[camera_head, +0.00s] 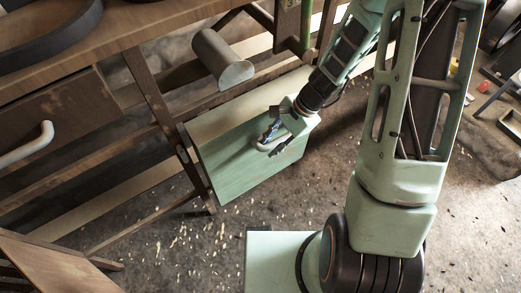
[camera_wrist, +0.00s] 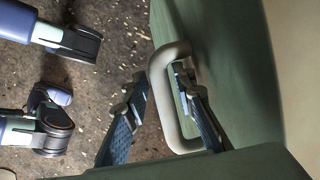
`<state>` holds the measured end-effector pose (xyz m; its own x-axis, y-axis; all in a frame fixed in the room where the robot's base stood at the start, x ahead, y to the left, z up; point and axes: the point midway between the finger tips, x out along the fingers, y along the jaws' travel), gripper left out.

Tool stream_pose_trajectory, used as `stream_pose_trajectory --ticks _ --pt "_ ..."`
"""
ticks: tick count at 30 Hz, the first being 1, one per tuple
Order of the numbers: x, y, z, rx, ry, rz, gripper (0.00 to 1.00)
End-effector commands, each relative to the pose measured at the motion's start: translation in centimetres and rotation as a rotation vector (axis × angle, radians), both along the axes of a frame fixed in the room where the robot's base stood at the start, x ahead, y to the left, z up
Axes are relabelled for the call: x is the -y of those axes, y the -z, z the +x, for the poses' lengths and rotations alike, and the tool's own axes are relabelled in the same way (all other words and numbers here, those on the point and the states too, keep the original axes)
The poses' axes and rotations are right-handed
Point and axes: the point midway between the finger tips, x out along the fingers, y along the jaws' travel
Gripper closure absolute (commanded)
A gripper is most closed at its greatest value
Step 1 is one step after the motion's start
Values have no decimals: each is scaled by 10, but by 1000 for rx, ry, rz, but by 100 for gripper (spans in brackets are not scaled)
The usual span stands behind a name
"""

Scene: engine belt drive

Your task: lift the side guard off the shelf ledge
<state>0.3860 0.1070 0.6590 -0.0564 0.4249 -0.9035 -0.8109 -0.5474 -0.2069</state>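My gripper (camera_head: 275,138) is at the handle in the head view. In the wrist view my gripper's fingers (camera_wrist: 165,115) are spread. One is outside the handle bar and the other appears within the loop, with a gap showing on the outer side.
A grey cylinder (camera_head: 222,60) lies on the bench frame above the guard. A bench leg (camera_head: 170,125) stands close at the guard's left. A drawer with a white handle (camera_head: 28,145) is at the left. The floor (camera_head: 190,245) below has scattered shavings and is otherwise open.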

Motion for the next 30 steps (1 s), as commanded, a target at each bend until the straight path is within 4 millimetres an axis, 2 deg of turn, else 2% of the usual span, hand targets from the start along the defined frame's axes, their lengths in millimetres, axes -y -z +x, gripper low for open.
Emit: stream_pose_trajectory --ticks 2,8,15,30 --pt "-4 9 -1 0 -2 0 76" --pt "-5 9 -1 1 -2 -1 76" --pt "-4 9 0 1 -1 -1 100" --pt "-5 8 1 3 -2 1 100"
